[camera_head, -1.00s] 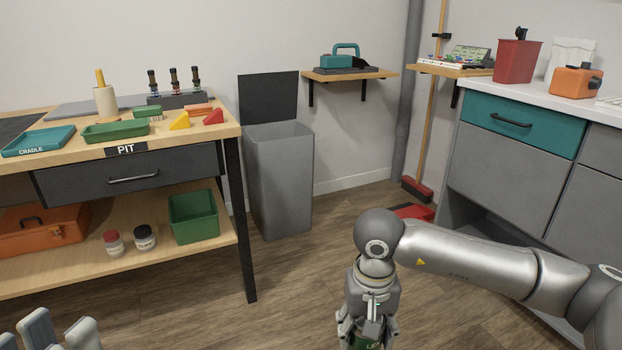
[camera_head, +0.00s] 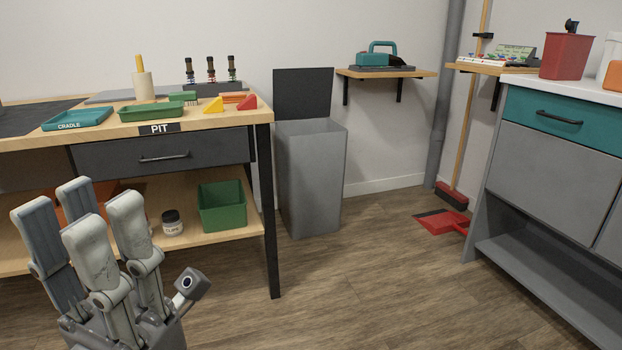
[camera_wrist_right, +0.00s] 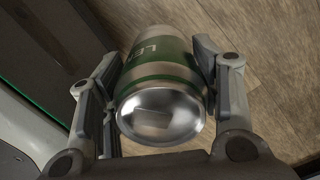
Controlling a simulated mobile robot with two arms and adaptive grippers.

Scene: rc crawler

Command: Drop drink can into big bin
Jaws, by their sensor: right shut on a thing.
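The drink can (camera_wrist_right: 162,72), silver with a green band and partly readable lettering, is in the right wrist view. My right gripper (camera_wrist_right: 165,80) is shut on it, with fingers on both sides and the can's shiny end facing the camera. The big bin (camera_head: 313,185) is a tall grey box on the floor against the back wall in the head view. Its dark lid (camera_head: 303,95) stands up behind the opening. My left gripper (camera_head: 82,215) is open and empty in front of the workbench, left of the bin. My right gripper is outside the head view.
The workbench (camera_head: 190,126) stands just left of the bin, its dark leg (camera_head: 270,220) near it. A green crate (camera_head: 222,207) sits on its lower shelf. A red dustpan (camera_head: 440,222) and broom (camera_head: 453,197) are to the right. A grey cabinet (camera_head: 550,175) stands at right. The middle floor is clear.

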